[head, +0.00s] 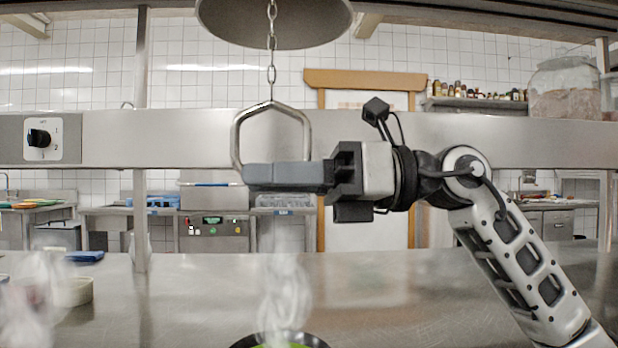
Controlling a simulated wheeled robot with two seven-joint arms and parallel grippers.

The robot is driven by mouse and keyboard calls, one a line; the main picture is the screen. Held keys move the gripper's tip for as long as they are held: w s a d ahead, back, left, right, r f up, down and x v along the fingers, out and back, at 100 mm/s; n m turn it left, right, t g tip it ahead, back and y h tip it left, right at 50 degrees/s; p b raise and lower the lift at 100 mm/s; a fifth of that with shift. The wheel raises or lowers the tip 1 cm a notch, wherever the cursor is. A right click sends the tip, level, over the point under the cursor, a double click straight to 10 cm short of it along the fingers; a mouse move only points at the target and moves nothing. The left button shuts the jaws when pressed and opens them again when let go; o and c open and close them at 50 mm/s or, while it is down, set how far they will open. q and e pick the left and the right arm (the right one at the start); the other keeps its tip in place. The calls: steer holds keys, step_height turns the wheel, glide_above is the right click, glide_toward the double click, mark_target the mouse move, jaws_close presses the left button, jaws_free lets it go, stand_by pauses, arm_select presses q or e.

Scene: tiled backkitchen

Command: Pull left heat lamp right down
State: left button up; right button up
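The left heat lamp's round metal shade (290,28) hangs at the top centre of the head view. A chain (271,45) runs straight down from it to an angular metal pull handle (237,138). My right gripper (258,176) reaches in from the right at the lower part of this handle. Its grey fingers lie level across the loop and hide the handle's bottom bar. I see the fingers side-on as one block, so I cannot tell whether they are closed on the bar. My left gripper is out of view.
A steel shelf beam (185,135) with a black knob (38,138) crosses behind the handle. Below is a steel counter (190,290) with a dark-rimmed pan (240,341) under rising steam and a pale bowl (75,291) at left. A large jar (565,90) stands upper right.

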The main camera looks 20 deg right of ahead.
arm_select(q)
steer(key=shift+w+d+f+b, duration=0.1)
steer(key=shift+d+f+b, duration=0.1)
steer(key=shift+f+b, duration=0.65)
arm_select(e)
steer(key=s+d, duration=0.3)
steer(key=d, duration=1.2)
steer(key=shift+d, duration=0.35)
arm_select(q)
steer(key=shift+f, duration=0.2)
arm_select(e)
steer(key=shift+s, duration=0.1)
